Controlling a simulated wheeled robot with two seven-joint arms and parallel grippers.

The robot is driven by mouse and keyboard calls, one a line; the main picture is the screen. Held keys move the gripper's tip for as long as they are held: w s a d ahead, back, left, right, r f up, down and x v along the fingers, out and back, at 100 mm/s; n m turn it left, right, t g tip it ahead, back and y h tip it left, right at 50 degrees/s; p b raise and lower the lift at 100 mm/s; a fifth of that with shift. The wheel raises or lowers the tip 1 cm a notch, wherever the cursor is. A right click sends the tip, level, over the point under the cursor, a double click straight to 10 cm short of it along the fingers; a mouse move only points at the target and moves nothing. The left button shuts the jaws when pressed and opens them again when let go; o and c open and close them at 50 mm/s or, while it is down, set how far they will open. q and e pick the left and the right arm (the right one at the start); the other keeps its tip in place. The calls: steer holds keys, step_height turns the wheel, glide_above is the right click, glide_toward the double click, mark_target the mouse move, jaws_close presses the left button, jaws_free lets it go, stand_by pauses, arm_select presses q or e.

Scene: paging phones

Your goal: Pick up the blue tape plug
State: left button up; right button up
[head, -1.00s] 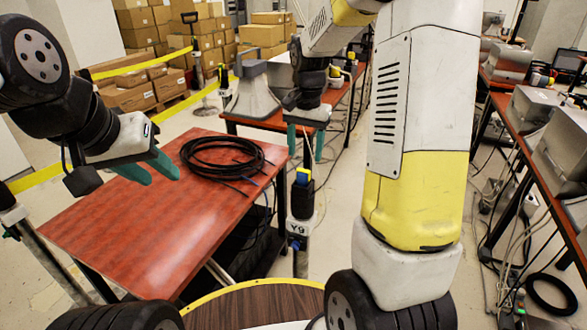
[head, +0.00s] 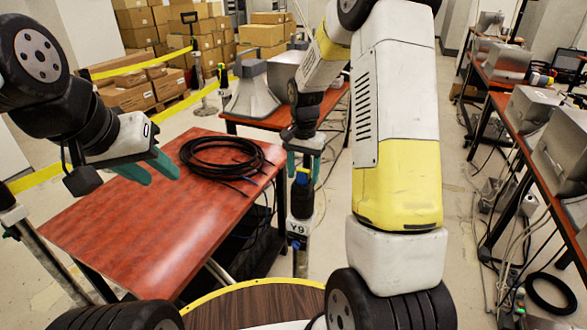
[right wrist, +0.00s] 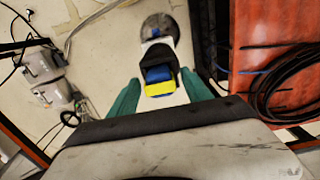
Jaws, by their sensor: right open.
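The blue tape plug (head: 302,177) stands upright at the top of a dark post with a white "Y9" label, beside the red table's right end. In the right wrist view the plug (right wrist: 158,74) shows a blue band and a yellow end, with black around it. My right gripper (head: 304,160) is open just above the plug. In the right wrist view its teal fingers (right wrist: 160,95) are on either side of the plug, with gaps on both sides. My left gripper (head: 149,170) is open and empty above the red table's left part.
The red table (head: 150,245) carries a coil of black cable (head: 215,158). A second table behind holds a grey horn-shaped thing (head: 252,95). Grey boxes (head: 535,105) stand on a table at the right. Loose cables lie on the floor.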

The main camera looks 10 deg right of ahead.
jaws_close()
steer(key=shift+r, duration=0.15)
